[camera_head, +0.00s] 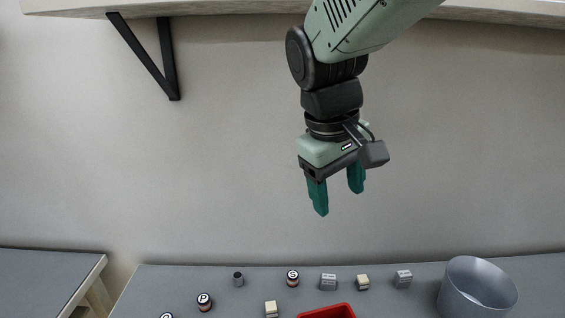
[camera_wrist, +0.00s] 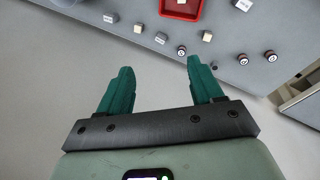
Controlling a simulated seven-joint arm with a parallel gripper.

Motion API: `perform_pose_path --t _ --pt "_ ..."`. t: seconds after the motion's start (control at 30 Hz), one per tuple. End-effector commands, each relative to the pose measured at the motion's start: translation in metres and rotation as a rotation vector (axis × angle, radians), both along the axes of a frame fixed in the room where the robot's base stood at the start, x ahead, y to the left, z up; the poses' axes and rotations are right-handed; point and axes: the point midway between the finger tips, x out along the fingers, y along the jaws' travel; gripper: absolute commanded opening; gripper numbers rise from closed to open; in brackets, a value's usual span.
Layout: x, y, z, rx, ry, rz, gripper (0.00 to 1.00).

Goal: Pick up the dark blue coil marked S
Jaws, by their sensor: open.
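A small round coil (camera_head: 292,277) with a pale top and a dark mark that looks like an S stands near the back edge of the grey table; it also shows in the wrist view (camera_wrist: 182,51). Its sides look dark brown or black, and I cannot make out blue. A similar coil (camera_head: 204,300) stands to its left, its mark unclear. A third coil (camera_head: 167,315) is cut off by the bottom edge of the head view. My gripper (camera_head: 338,201) is open and empty, high above the table, with its fingers pointing down; both fingers show in the wrist view (camera_wrist: 159,72).
A grey cylinder (camera_head: 238,280) stands left of the S-marked coil. Grey blocks (camera_head: 328,282) and (camera_head: 403,279), cream blocks (camera_head: 362,282) and (camera_head: 271,309), a red tray (camera_head: 340,310) and a grey bowl (camera_head: 452,283) share the table. Another table (camera_head: 45,275) is at left.

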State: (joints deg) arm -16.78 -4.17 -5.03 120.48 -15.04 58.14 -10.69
Motion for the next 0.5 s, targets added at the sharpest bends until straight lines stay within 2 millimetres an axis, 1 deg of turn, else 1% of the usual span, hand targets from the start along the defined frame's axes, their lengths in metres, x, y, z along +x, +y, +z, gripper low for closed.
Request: perform_pose_path --t 0.03,0.1,0.17,0.2,0.27,0.3,0.37,0.4,0.47,0.5 --pt "0.018 0.008 -0.015 -0.048 0.05 0.055 0.66" --pt "0.04 0.018 -0.032 -0.114 0.105 0.127 0.66" --pt "0.057 0.026 -0.05 -0.172 0.152 0.189 0.66" --pt "0.068 0.032 -0.062 -0.213 0.182 0.231 0.66" --pt "0.083 0.042 -0.082 -0.276 0.229 0.295 0.66" --pt "0.093 0.048 -0.096 -0.318 0.259 0.336 0.66" --pt "0.106 0.059 -0.118 -0.384 0.304 0.401 0.66" --pt "0.114 0.066 -0.134 -0.428 0.333 0.446 0.66" --pt "0.124 0.077 -0.158 -0.497 0.376 0.512 0.66" --pt "0.13 0.084 -0.175 -0.545 0.404 0.556 0.66"
